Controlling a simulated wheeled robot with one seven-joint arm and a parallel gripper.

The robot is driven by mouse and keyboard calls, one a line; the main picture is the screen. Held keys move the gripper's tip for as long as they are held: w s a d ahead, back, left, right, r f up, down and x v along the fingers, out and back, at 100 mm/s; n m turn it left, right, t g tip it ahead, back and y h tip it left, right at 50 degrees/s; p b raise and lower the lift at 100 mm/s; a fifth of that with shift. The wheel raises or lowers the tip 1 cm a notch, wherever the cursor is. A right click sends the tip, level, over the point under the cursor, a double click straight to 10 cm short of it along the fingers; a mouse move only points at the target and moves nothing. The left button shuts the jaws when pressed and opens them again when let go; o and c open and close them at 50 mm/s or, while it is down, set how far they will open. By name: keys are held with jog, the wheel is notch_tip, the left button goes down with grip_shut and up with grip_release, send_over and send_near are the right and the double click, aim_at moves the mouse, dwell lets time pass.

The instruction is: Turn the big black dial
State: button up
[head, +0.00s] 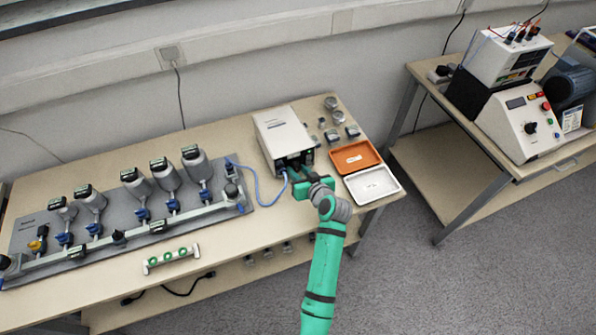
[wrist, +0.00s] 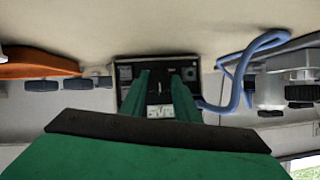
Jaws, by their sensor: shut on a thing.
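My gripper (head: 294,174) is at the front of a white box-shaped device (head: 282,132) on the wooden table. In the wrist view, the two green fingers (wrist: 160,88) reach to the device's dark front panel (wrist: 125,73). They are shut on the big black dial (wrist: 159,84), one finger on each side. A small white mark shows on the dark face between them. Most of the dial is hidden by the fingers, and in the head view my gripper covers it.
A blue hose (head: 261,190) runs from the device to a grey plate (head: 120,238) with several bottle-like units. An orange tray (head: 357,146) and a white tray (head: 390,178) lie to the right. A second table (head: 440,165) with control boxes stands farther right.

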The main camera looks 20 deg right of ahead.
jog(key=shift+a+f, duration=0.15)
jog(key=o, duration=0.8)
jog(key=shift+s, duration=0.1)
jog(key=shift+s+d, duration=0.2)
jog(key=v, duration=1)
jog(key=shift+r, duration=0.25)
